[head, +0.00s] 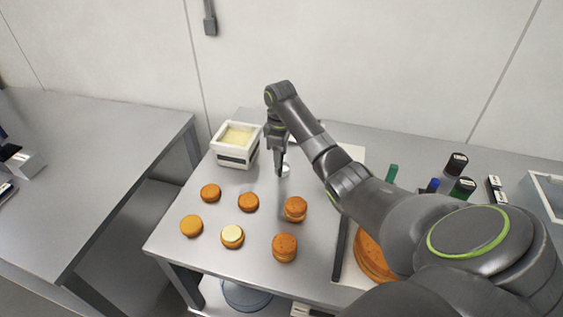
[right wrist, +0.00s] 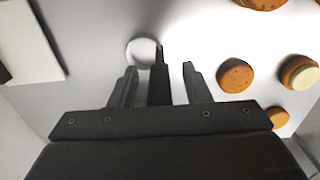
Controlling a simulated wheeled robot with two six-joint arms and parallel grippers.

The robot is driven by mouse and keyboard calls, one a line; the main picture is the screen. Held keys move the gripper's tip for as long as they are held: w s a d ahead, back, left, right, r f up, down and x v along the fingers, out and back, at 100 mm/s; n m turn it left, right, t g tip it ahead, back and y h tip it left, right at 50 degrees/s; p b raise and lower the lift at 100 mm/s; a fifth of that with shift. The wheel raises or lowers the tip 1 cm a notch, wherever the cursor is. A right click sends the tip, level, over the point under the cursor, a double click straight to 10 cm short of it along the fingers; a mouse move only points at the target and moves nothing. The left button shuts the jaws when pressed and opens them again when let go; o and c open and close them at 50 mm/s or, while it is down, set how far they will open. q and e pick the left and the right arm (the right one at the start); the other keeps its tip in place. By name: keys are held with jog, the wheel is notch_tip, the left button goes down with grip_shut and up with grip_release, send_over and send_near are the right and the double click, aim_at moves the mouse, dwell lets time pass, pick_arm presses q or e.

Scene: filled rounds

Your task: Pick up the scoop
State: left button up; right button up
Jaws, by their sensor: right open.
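The scoop (right wrist: 143,52) shows in the right wrist view as a pale round bowl with a dark handle (right wrist: 159,82). In the head view its pale bowl (head: 284,171) shows just beside the fingertips, and the rest is hidden by my gripper. My right gripper (right wrist: 160,85) is open, with the handle between its two fingers and a gap visible on each side. In the head view the right gripper (head: 280,163) points down over the back of the table. My left gripper is not in view.
A white tub (head: 225,158) of pale cream stands left of my gripper. Several orange-brown rounds (head: 248,202) lie in front, one topped with cream (head: 232,233). Jars (head: 457,164) stand at the right. My right arm crosses the table's right half. A second table (head: 70,170) is at left.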

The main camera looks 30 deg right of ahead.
jog(key=shift+f, duration=0.2)
grip_shut()
jog(key=shift+r, duration=0.15)
jog(key=shift+r, duration=0.3)
notch_tip(320, 180, up, 3)
jog(key=shift+w+r+b, duration=0.1)
jog(key=shift+b, duration=0.5)
notch_tip(320, 180, up, 4)
jog(key=p, duration=0.3)
jog(key=shift+r, duration=0.15)
jog(key=shift+r+p, duration=0.9)
jog(key=shift+p, duration=0.15)
